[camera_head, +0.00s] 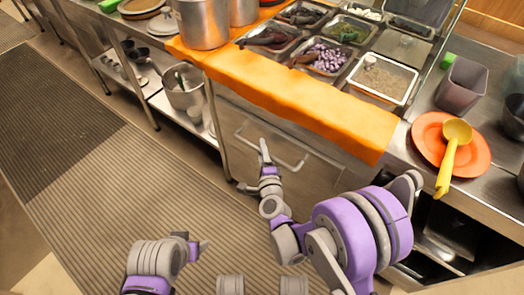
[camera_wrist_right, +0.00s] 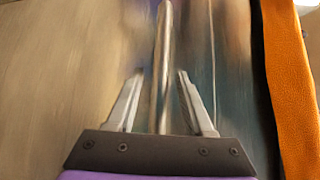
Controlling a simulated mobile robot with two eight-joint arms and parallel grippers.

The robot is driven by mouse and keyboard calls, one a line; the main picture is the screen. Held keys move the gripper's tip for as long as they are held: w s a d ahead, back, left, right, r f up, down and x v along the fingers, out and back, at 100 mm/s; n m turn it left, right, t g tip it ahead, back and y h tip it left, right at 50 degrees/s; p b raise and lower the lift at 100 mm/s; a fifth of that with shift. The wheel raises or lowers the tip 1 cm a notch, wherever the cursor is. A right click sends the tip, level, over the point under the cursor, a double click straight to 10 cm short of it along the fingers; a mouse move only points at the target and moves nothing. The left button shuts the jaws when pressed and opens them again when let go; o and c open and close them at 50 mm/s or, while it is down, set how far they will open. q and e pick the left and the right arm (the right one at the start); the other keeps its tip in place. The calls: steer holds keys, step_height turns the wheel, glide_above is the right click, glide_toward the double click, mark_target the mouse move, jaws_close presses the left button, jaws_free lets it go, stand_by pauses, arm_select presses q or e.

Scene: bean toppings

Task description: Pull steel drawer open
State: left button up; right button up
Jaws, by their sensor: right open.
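The steel drawer (camera_head: 310,178) is a flat metal front under the counter, and its face looks flush with the cabinet. Its bar handle (camera_head: 292,161) runs across the upper part of the front. My right gripper (camera_head: 254,164) is at the left part of the handle with its fingers spread. In the right wrist view, the bar handle (camera_wrist_right: 163,50) runs between the two open fingers of my right gripper (camera_wrist_right: 160,80), with a gap on each side. My left gripper (camera_head: 196,248) is low in the head view, away from the drawer, and its jaw opening is unclear.
An orange cloth (camera_head: 290,97) hangs over the counter edge above the drawer. Topping trays (camera_head: 385,80), steel pots (camera_head: 203,22) and an orange plate (camera_head: 425,140) with a yellow ladle (camera_head: 452,150) stand on top. The ribbed floor mat (camera_head: 110,190) before the drawer is clear of objects.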

jaws_close()
stand_by(1.4)
